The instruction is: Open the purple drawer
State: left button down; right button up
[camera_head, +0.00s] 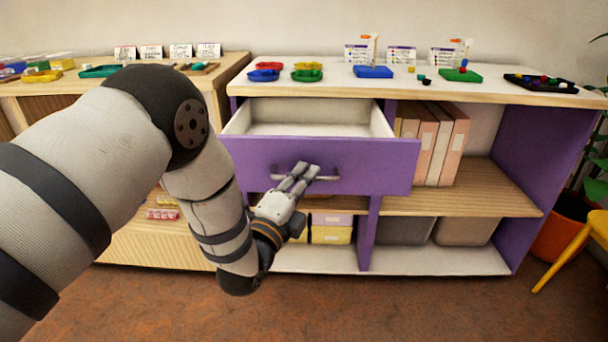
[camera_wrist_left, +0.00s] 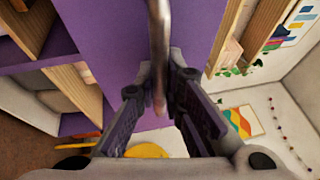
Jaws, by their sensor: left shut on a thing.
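The purple drawer (camera_head: 367,160) sits at the upper left of the shelf unit and stands partly open. Its white inside (camera_head: 305,128) shows and looks empty. A metal bar handle (camera_head: 327,178) runs across its front. My left gripper (camera_head: 303,172) is shut on the handle near its middle. In the left wrist view, the handle (camera_wrist_left: 159,50) passes between the two fingers (camera_wrist_left: 160,106), with the purple front (camera_wrist_left: 105,35) beside it. My right gripper is in neither view.
The unit's pale top (camera_head: 335,75) holds red, green and blue trays. Pink binders (camera_head: 438,145) stand right of the drawer, with bins (camera_head: 462,231) below. A yellow chair (camera_head: 585,245) and an orange pot (camera_head: 553,238) stand at the right. Brown floor in front is clear.

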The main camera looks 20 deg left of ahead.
pick_arm(q)
jog(key=c, duration=1.7)
grip_release()
jog(key=shift+v, duration=6)
jog(key=shift+f, duration=0.1)
